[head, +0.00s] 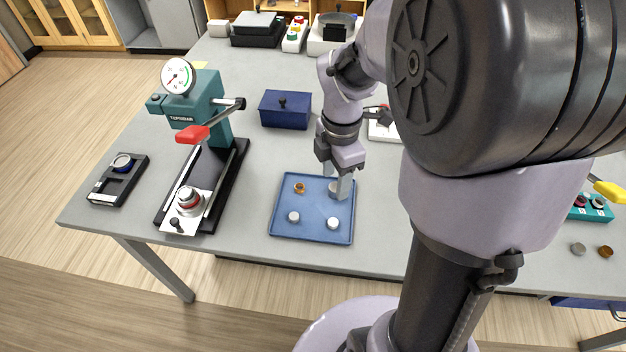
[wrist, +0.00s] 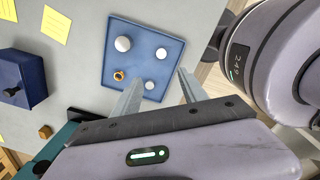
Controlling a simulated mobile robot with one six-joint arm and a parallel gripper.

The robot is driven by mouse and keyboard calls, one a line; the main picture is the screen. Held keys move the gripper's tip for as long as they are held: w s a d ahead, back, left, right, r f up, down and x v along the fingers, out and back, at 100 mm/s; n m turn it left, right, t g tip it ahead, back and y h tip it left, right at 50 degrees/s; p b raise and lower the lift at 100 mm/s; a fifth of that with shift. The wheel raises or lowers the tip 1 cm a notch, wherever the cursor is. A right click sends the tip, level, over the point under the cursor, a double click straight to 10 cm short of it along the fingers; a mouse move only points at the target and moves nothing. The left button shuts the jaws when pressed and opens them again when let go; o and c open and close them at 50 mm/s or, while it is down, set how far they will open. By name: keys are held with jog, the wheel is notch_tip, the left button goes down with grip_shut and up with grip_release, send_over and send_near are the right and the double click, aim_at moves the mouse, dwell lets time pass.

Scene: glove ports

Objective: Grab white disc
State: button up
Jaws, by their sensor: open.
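A blue tray (head: 312,235) lies near the table's front edge and also shows in the wrist view (wrist: 112,30). It holds three whitish round pieces: a front-left disc (head: 293,216), a front-right disc (head: 333,223), and a back-right piece (head: 333,187) partly hidden by my fingers. An orange-brown ring-like piece (head: 299,188) sits at the tray's back left. My gripper (head: 336,180) is open and empty above the tray's back-right part, fingers pointing down.
A teal press (head: 205,105) with a red-tipped lever stands left of the tray. A blue lidded box (head: 285,110) stands behind the tray. A small black fixture (head: 118,182) lies at the far left. Bare tabletop (head: 255,165) lies between the press and the tray.

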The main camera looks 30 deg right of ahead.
jog(key=b, duration=0.5)
send_over(334, 221)
jog(key=f, duration=1.1)
jog(key=shift+w+a+f, duration=0.2)
jog(key=shift+a+f, duration=0.1)
jog(key=shift+f, duration=0.1)
jog(key=f+b, duration=0.1)
jog(key=f, duration=0.2)
jog(key=f+b, duration=0.1)
jog(key=shift+s+d+f+b, duration=0.25)
jog(key=shift+s+b, duration=0.1)
jog(key=shift+w+f, duration=0.1)
jog(key=shift+f, duration=0.1)
jog(key=shift+r, duration=0.15)
jog(key=shift+c, duration=0.7)
grip_shut()
